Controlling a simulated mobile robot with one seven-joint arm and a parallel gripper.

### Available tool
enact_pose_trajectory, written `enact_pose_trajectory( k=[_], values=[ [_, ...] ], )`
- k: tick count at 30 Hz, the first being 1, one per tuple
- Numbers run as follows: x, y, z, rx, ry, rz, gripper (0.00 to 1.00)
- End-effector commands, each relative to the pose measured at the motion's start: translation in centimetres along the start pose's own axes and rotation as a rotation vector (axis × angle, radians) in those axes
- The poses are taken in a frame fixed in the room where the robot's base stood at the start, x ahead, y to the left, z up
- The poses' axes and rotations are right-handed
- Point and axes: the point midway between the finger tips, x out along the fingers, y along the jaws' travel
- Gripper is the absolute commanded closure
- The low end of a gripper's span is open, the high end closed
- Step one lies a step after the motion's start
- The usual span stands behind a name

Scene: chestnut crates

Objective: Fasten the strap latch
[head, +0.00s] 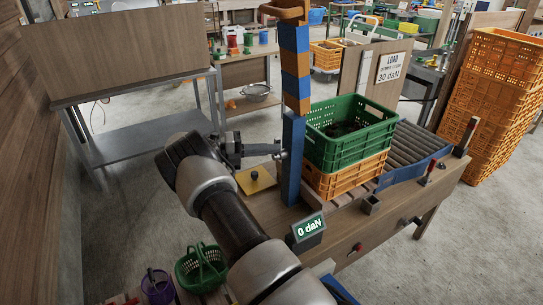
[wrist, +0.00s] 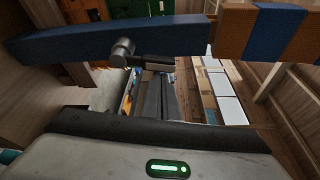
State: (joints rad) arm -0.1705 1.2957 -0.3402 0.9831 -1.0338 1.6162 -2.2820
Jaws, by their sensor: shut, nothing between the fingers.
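A blue post (head: 292,160) stands upright on the wooden bench, with blue and orange bands (head: 296,70) above. It also crosses the top of the wrist view (wrist: 60,44). A grey round knob (wrist: 122,52) with a dark bar shows against the post; I cannot tell if it is the strap latch. No strap is clearly seen. My gripper (head: 281,154) is shut and empty, close to the left side of the post. In the wrist view its dark fingers (wrist: 156,82) point at the bar by the knob. I cannot tell if they touch it.
A green crate (head: 347,151) sits on an orange crate (head: 343,182), right of the post. A display (head: 308,228) reads 0 daN. A roller conveyor (head: 424,140) lies right of the crates. A yellow plate (head: 256,180) lies below my gripper. Baskets (head: 202,268) stand front left.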

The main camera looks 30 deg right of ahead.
Motion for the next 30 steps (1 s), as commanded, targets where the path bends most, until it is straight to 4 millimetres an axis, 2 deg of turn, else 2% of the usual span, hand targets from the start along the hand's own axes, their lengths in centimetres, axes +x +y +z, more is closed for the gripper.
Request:
enact_pose_trajectory(
  k=[12, 30],
  values=[
    [-0.4, -0.1, 1.2, 0.005, -0.001, 0.003, 1.0],
    [-0.6, -0.3, 1.6, 0.008, -0.007, 0.004, 1.0]
  ],
)
